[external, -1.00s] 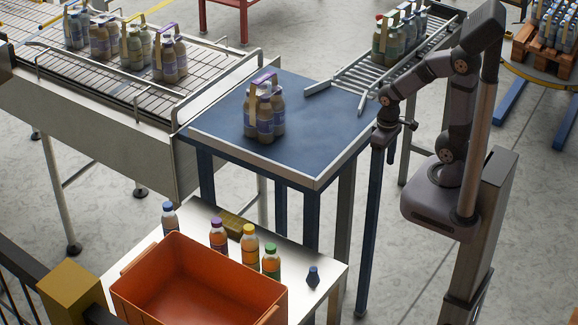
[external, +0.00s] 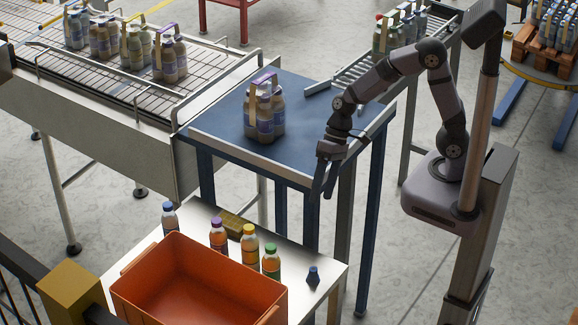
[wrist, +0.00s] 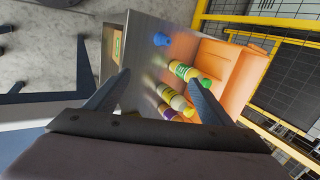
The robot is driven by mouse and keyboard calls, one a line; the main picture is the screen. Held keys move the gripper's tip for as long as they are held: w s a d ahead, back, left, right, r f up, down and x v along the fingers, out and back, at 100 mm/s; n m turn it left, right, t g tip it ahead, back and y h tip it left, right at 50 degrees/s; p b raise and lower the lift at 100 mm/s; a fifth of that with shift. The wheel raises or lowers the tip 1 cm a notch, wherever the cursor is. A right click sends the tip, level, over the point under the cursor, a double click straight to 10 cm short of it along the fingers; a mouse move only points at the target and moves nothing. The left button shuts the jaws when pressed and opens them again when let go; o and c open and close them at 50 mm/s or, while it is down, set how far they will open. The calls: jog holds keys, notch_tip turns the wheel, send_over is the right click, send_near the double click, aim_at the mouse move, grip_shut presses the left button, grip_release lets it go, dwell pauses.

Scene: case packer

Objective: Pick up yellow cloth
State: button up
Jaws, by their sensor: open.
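The yellow cloth (external: 232,223) lies as a small folded olive-yellow piece on the white table, behind and between the purple-capped bottle (external: 219,236) and the yellow-capped bottle (external: 250,245). My gripper (external: 323,188) is open and empty, pointing down in front of the blue table's right corner, above and to the right of the cloth and well apart from it. In the wrist view my open fingers (wrist: 160,82) frame the white table with the bottles. I cannot make out the cloth for certain there.
An orange crate (external: 205,262) fills the white table's front. A blue-capped bottle (external: 170,218), a green-capped bottle (external: 271,262) and a small dark blue object (external: 313,275) stand near it. The blue table (external: 320,125) holds a bottle pack (external: 265,115).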

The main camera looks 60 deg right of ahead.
jog(key=w+a+r+t+b, duration=0.1)
jog(key=w+a+t+b, duration=0.15)
jog(key=w+a, duration=0.4)
jog(key=m+t+h+b, duration=0.2)
jog(key=t+h+b, duration=0.3)
jog(key=t+b, duration=0.5)
send_near(233, 222)
jog(key=shift+w+a+f, duration=0.25)
jog(key=shift+w+a, duration=0.1)
jog(key=shift+w, duration=0.1)
jog(key=shift+w+a+f, duration=0.2)
jog(key=shift+w+a, duration=0.15)
jog(key=shift+w, duration=0.15)
jog(key=shift+d+f+t+b, duration=0.1)
jog(key=shift+f+t+b, duration=0.25)
jog(key=shift+b, duration=0.1)
jog(key=shift+s+d+f+n+t+h, duration=0.1)
jog(key=shift+s+d+n+t+h, duration=0.35)
jog(key=shift+n, duration=0.25)
jog(key=shift+p+x, duration=0.85)
jog(key=shift+x, duration=0.95)
jog(key=shift+a+p+x, duration=0.2)
jog(key=shift+p+x, duration=0.5)
jog(key=shift+x, duration=1.2)
